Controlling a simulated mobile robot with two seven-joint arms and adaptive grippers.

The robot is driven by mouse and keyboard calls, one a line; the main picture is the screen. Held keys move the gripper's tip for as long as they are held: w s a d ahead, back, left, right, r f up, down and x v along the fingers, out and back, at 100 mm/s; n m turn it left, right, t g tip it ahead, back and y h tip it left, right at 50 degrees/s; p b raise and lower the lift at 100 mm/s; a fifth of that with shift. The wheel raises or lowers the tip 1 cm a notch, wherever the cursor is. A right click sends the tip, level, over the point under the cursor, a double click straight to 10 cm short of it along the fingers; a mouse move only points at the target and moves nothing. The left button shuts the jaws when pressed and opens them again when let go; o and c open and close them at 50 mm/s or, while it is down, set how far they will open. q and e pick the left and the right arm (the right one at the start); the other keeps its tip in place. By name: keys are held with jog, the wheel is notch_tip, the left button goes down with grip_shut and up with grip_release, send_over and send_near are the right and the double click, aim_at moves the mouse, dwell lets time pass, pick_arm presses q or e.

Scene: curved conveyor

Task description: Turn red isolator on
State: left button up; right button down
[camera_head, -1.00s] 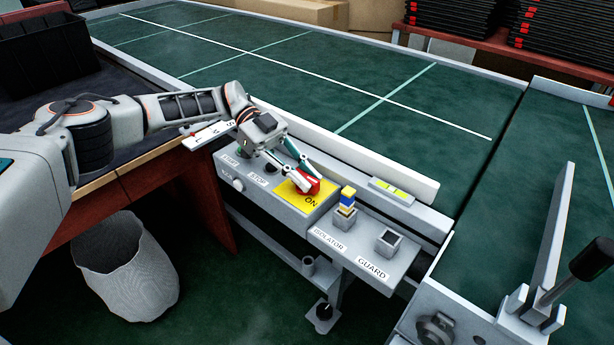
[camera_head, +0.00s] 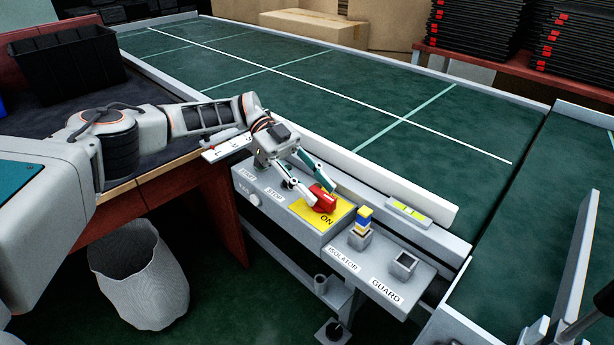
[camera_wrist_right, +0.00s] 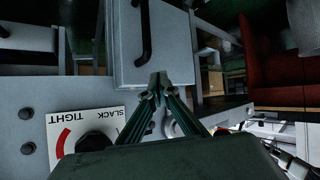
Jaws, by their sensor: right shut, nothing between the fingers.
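The red isolator (camera_head: 323,203) is a red handle on a yellow plate (camera_head: 303,209) marked ON, on the grey control panel. My left gripper (camera_head: 321,190) reaches down to it from the upper left. Its two fingertips are at the handle, one on each side, and hide part of it. I cannot tell whether they press on it. My right gripper (camera_wrist_right: 158,88) shows in the right wrist view, its fingertips together with nothing between them. It is away from the red isolator, which I do not see in that view.
The green conveyor (camera_head: 300,85) lies behind. A SLACK/TIGHT dial (camera_wrist_right: 92,140) and a grey box with a black handle (camera_wrist_right: 150,45) are near my right gripper.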

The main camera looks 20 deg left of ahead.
pick_arm(q)
jog(key=shift+v, duration=2.7)
